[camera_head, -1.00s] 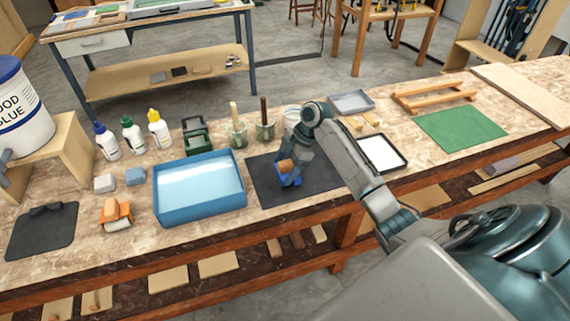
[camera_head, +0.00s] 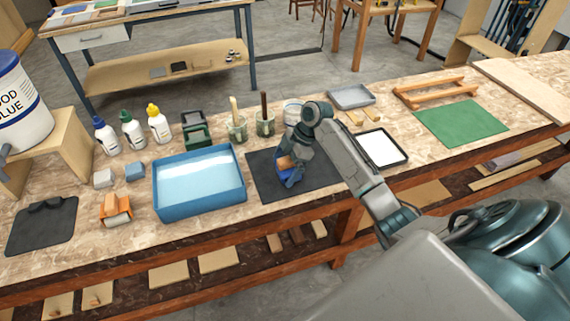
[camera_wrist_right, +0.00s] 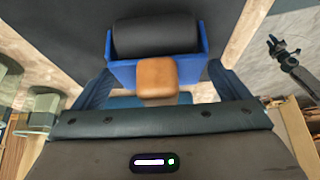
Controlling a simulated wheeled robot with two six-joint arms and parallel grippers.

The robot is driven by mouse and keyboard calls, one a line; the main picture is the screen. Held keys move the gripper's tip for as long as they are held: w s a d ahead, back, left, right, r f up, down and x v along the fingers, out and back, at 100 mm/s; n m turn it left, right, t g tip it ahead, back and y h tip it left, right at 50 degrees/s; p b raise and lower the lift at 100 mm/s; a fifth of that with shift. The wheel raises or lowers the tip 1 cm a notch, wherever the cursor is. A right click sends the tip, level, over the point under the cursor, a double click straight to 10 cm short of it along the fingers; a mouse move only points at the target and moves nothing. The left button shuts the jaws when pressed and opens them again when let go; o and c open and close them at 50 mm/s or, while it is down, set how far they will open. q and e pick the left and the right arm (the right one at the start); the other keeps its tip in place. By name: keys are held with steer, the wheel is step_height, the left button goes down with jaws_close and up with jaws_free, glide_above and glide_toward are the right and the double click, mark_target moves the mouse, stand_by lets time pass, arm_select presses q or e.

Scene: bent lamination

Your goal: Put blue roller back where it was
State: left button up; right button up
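The blue roller (camera_wrist_right: 205,50) has a blue frame, a black cylinder and an orange-brown handle. In the head view, the blue roller (camera_head: 282,175) is at the dark mat (camera_head: 325,172), partly hidden by my right gripper (camera_head: 292,174). In the right wrist view, the fingers of my right gripper (camera_wrist_right: 162,88) stand apart on either side of the handle, with gaps between them and it. The fingertips are close to the sides of the blue frame; contact is unclear.
A blue tray (camera_head: 198,212) stands left of the mat. An orange roller (camera_head: 115,209), several glue bottles and a dark pad (camera_head: 42,226) are further left. Brush cups (camera_head: 237,130) are behind. A white-faced panel (camera_head: 382,149) and green sheet (camera_head: 461,123) lie to the right.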

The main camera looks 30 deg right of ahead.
steer(key=shift+r, duration=0.15)
steer(key=shift+r, duration=0.35)
steer(key=b+v, duration=0.3)
steer(key=v, duration=0.9)
steer(key=shift+r, duration=0.3)
